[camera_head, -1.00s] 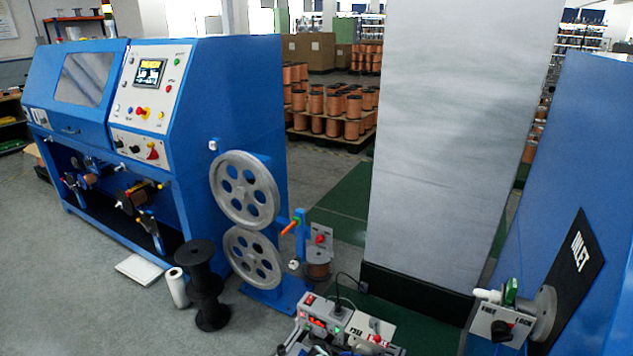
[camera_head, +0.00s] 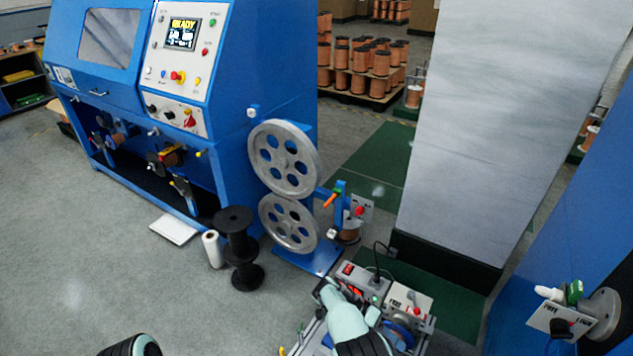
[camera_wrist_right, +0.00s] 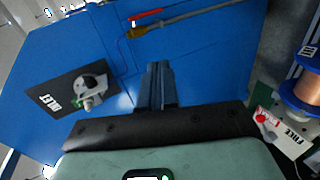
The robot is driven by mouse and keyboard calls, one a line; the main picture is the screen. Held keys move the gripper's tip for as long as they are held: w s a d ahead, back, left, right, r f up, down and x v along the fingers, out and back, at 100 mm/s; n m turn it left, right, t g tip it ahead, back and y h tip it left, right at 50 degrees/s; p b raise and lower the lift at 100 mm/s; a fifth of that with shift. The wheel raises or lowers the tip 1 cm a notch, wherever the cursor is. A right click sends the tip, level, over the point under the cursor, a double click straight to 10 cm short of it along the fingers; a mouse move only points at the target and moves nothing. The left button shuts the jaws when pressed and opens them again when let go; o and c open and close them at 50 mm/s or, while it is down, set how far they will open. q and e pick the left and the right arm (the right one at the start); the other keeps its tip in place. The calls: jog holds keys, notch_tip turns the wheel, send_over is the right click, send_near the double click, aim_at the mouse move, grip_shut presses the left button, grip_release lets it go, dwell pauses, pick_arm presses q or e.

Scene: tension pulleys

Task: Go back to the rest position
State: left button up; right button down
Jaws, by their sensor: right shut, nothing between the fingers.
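My right gripper (camera_head: 326,288) shows low in the middle of the head view, above or beside the small control unit (camera_head: 365,287). In the right wrist view its fingers (camera_wrist_right: 158,66) are together and empty, with a blue panel behind them. Only a dark rounded part of what appears to be my left arm shows at the bottom left of the head view. The left gripper is out of the picture. Two grey pulleys, an upper one (camera_head: 284,160) and a lower one (camera_head: 289,223), stand one above the other beside the blue machine (camera_head: 245,110).
A black spool (camera_head: 238,250) and a white roll (camera_head: 213,250) stand on the floor. A grey pillar (camera_head: 490,130) rises behind the control unit. A blue panel with a small switch box (camera_head: 552,318) is at right. Open floor (camera_head: 90,250) lies at left.

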jog(key=s+d+f+n+y, duration=0.1)
jog(key=s+f+n+y, duration=0.1)
jog(key=s+f+y, duration=0.5)
jog(key=s+d+f+n, duration=0.2)
jog(key=s+f, duration=0.3)
jog(key=f, duration=0.7)
jog(key=s+a+f+t+y, duration=0.2)
jog(key=s+a+f+y, duration=0.35)
jog(key=s, duration=0.35)
jog(key=s+a+r+m+t+y, duration=0.25)
jog(key=s+a+t, duration=0.2)
jog(key=s, duration=0.25)
pick_arm(q)
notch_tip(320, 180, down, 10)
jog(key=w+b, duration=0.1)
jog(key=b, duration=1)
pick_arm(e)
notch_tip(320, 180, down, 9)
jog(key=w, duration=0.1)
pick_arm(q)
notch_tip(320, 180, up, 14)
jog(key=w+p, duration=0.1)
jog(key=p, duration=1.3)
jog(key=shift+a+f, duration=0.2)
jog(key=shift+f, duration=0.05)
pick_arm(e)
notch_tip(320, 180, up, 13)
jog(key=w+n, duration=0.1)
